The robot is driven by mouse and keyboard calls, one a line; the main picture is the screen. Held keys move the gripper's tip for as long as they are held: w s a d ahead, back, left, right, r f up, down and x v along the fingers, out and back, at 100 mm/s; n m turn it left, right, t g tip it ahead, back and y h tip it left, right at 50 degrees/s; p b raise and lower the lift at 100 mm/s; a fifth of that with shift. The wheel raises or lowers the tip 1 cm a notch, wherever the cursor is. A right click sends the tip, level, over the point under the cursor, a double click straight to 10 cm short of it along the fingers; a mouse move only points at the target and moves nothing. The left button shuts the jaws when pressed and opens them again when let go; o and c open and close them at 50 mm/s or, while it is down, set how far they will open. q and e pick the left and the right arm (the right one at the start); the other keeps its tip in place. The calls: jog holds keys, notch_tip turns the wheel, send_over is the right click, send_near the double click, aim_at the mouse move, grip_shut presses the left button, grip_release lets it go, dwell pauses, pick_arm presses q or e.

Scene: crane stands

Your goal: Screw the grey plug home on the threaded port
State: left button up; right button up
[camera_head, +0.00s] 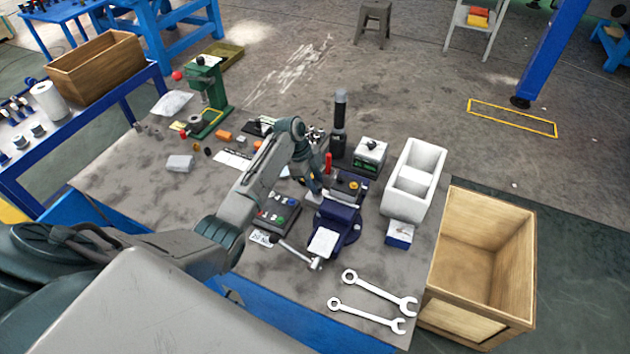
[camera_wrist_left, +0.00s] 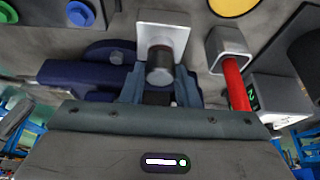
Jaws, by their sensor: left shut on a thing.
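My left gripper (camera_head: 315,186) reaches in over the bench beside the navy vise (camera_head: 345,214). In the left wrist view its two blue-grey fingers (camera_wrist_left: 160,88) are shut on a short grey cylinder, which looks like the grey plug (camera_wrist_left: 160,66). A pale grey square block (camera_wrist_left: 160,24) lies just beyond the plug. The threaded port cannot be made out; I cannot tell whether the plug touches it. The vise also shows in the left wrist view (camera_wrist_left: 78,74), left of the fingers. My right gripper is not in view.
A red-handled tool (camera_wrist_left: 235,82) is close right of the fingers in the wrist view. A button box (camera_head: 276,211), a white bin (camera_head: 413,180) and two wrenches (camera_head: 375,300) are on the bench. A wooden crate (camera_head: 484,195) stands at the right.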

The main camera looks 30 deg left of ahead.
pick_arm(q)
jog(key=shift+f, duration=0.25)
jog(key=o, duration=0.9)
jog(key=shift+o, duration=0.2)
jog(key=shift+a+r+p, duration=0.15)
jog(key=shift+r+p, duration=0.2)
jog(key=shift+r, duration=0.2)
jog(key=p+v, duration=0.3)
jog(key=v, duration=0.1)
jog(key=shift+f, duration=0.1)
